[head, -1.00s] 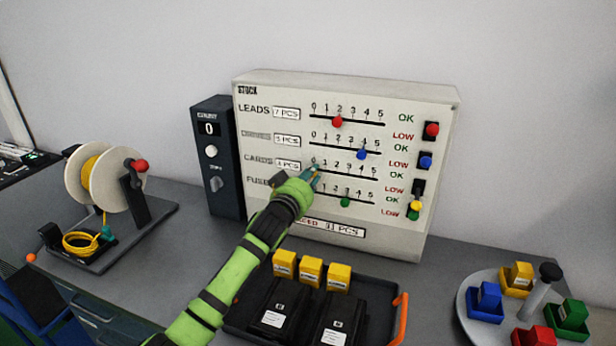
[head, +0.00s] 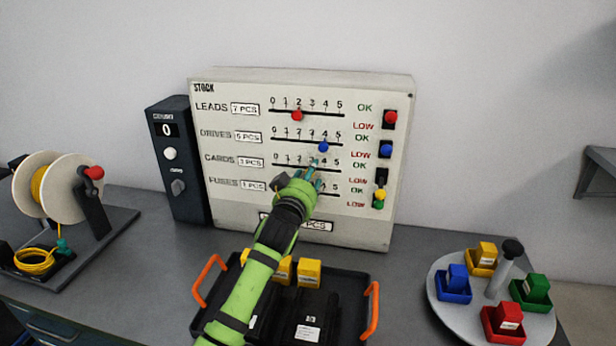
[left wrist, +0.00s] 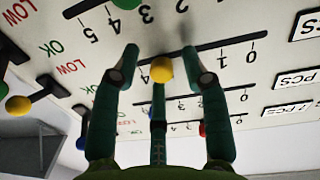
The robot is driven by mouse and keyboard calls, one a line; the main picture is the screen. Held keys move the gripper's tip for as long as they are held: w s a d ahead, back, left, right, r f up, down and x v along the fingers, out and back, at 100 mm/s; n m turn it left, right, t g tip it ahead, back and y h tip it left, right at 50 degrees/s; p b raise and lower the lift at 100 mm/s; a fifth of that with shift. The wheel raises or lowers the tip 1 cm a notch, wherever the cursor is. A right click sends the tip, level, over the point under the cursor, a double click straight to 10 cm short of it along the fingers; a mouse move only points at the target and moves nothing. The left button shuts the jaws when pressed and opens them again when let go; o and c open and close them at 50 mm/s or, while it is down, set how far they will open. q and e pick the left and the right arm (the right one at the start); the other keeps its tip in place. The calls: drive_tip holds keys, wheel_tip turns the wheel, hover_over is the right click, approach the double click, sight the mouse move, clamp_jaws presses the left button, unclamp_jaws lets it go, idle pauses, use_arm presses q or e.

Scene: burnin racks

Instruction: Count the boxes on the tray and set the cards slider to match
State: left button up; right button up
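The cream stock panel (head: 235,185) stands on the bench with several slider rows. My left gripper (head: 316,168) is at the cards row, near the middle of its scale. In the left wrist view, upside down, its fingers (left wrist: 158,62) stand either side of the yellow cards knob (left wrist: 161,69), with gaps. The knob appears near 3; the digit beside it is hidden. The black tray (head: 350,285) holds yellow boxes (head: 308,272) and black boxes (head: 307,333). My left arm covers part of it, including most of one yellow box. My right gripper is out of view.
A round grey turntable (head: 440,295) with coloured boxes stands at the right. A dark counter unit (head: 178,135) showing 0 stands left of the panel. A cable reel (head: 60,190) is at the far left. Bare bench lies between tray and turntable.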

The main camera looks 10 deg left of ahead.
use_arm(q)
drive_tip(key=shift+s+a, duration=0.1)
drive_tip(key=s+a, duration=0.1)
drive_tip(key=s, duration=1)
drive_tip(key=shift+s, duration=0.4)
